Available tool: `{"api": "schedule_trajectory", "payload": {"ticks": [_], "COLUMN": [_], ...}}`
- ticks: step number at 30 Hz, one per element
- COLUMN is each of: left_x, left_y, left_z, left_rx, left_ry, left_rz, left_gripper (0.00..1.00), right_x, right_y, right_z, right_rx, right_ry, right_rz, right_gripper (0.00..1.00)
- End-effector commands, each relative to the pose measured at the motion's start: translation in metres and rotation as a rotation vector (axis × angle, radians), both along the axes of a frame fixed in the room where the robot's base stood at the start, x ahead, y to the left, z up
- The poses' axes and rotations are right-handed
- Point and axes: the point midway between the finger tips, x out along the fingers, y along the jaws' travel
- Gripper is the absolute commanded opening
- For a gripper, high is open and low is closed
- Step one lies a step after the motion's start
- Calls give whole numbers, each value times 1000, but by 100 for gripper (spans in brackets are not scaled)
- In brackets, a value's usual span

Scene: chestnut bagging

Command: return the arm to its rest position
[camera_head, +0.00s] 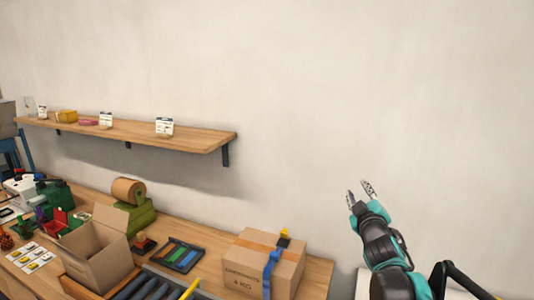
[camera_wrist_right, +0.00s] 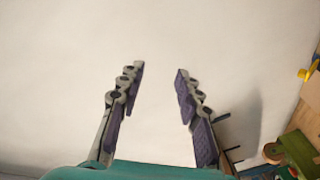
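My right gripper (camera_head: 361,192) is raised in front of the bare wall, to the right of the workbench in the head view. In the right wrist view my right gripper (camera_wrist_right: 158,85) has its two fingers spread apart with nothing between them. It touches no object. My left gripper is not in the head view.
A workbench (camera_head: 317,280) holds a closed carton (camera_head: 240,268), an open box (camera_head: 85,262), a dark tray (camera_head: 176,255) and a brown roll (camera_head: 128,190). A wooden shelf (camera_head: 200,141) with small packs hangs above. The wall (camera_head: 400,80) around my right gripper is clear.

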Motion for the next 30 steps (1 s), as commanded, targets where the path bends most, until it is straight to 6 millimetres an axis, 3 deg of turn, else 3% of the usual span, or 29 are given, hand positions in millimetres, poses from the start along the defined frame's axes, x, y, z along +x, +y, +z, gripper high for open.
{"api": "schedule_trajectory", "payload": {"ticks": [1, 8, 12, 18, 21, 24, 30], "left_x": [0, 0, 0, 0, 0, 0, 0], "left_y": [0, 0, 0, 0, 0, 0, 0], "left_z": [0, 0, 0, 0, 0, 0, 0], "left_rx": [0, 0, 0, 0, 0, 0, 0], "left_ry": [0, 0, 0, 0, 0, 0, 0], "left_rz": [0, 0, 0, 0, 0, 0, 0], "left_gripper": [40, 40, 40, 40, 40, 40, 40], "right_x": [-23, -134, -204, -288, -314, -329, -333], "right_y": [1, 13, 32, 63, 74, 80, 82], "right_z": [-13, -104, -165, -234, -255, -266, -270], "right_rx": [66, 387, 550, 718, 764, 790, 798], "right_ry": [51, 338, 517, 738, 811, 850, 866], "right_rz": [-28, -156, -208, -254, -267, -271, -274], "right_gripper": [34, 34, 34, 34, 34, 34, 34]}}
